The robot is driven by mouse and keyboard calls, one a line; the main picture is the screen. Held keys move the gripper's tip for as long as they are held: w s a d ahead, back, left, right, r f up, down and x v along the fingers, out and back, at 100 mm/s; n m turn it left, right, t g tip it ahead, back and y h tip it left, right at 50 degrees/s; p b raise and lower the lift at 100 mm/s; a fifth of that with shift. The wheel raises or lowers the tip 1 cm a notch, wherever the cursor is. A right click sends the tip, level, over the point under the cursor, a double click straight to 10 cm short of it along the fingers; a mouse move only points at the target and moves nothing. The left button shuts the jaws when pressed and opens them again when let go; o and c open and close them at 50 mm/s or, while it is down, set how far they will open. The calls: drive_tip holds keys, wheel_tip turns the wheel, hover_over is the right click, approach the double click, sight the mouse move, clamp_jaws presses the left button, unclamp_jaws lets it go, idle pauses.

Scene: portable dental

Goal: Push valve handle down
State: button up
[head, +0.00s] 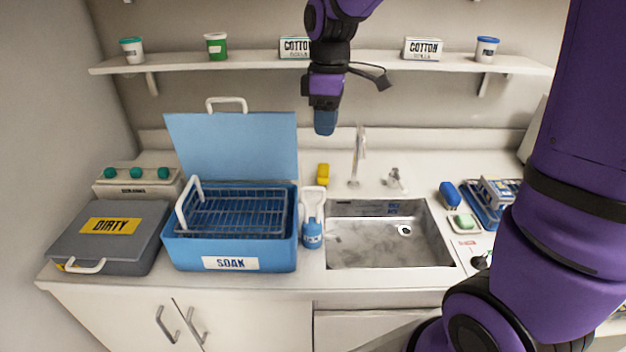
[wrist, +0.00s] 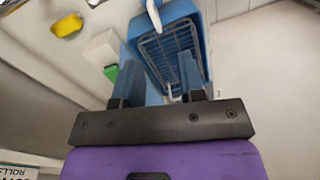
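At the sink, a metal faucet (head: 357,160) stands upright behind the basin. A small metal fitting (head: 394,178) that looks like a valve handle sits on the counter just right of it; fine detail is too small to tell. My gripper (head: 325,130) hangs in the air, fingers down, left of and above the faucet, touching nothing. In the wrist view, its two blue fingers (wrist: 160,88) are apart with nothing between them. Neither the faucet nor the fitting can be made out in the wrist view.
The blue soak box (head: 230,252) has its lid raised and a wire rack inside. A shelf (head: 220,63) with cups and cotton boxes runs along the wall.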

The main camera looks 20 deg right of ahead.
drive_tip(key=f, duration=0.5)
drive_tip(key=w+a+f+n, duration=0.1)
drive_tip(key=f, duration=0.4)
drive_tip(key=a+f+n+g, duration=0.1)
drive_tip(key=f, duration=0.4)
drive_tip(key=shift+w, duration=0.3)
drive_tip(key=shift+c, duration=0.2)
clamp_jaws()
